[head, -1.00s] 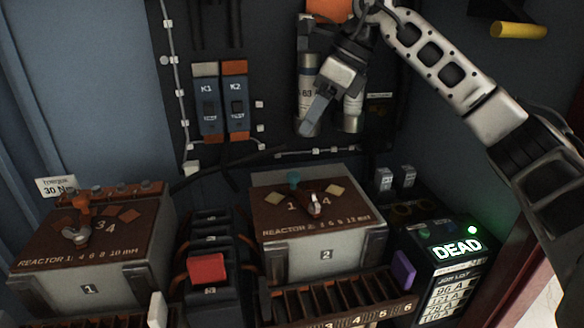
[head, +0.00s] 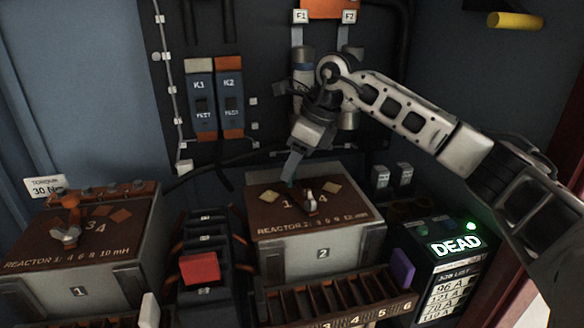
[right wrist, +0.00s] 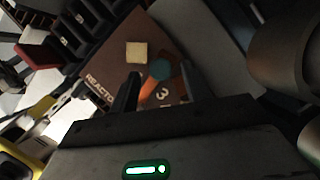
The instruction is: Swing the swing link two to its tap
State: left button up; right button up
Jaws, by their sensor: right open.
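Reactor box 2 (head: 315,262) has a brown top with tan tap plates (head: 331,187), painted numbers and a silver wing nut (head: 309,201). In the right wrist view, swing link two (right wrist: 151,91) is an orange bar with a round teal knob (right wrist: 161,70). It lies near a painted 3, and a tan plate (right wrist: 137,52) is beyond it. My right gripper (right wrist: 160,82) is open, with one finger on each side of the knob and link. I cannot tell whether either finger touches. In the head view, the right gripper (head: 290,178) hides most of the knob. My left gripper is out of view.
Reactor box 1 (head: 85,270) stands at the left. A dark block with a red part (head: 199,268) is between the boxes. A slotted tray (head: 330,304) lies in front of box 2. A DEAD display (head: 455,246) is at the right. Fuse cylinders (head: 303,66) are behind my arm.

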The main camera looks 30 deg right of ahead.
jog(key=shift+x, duration=0.75)
grip_shut()
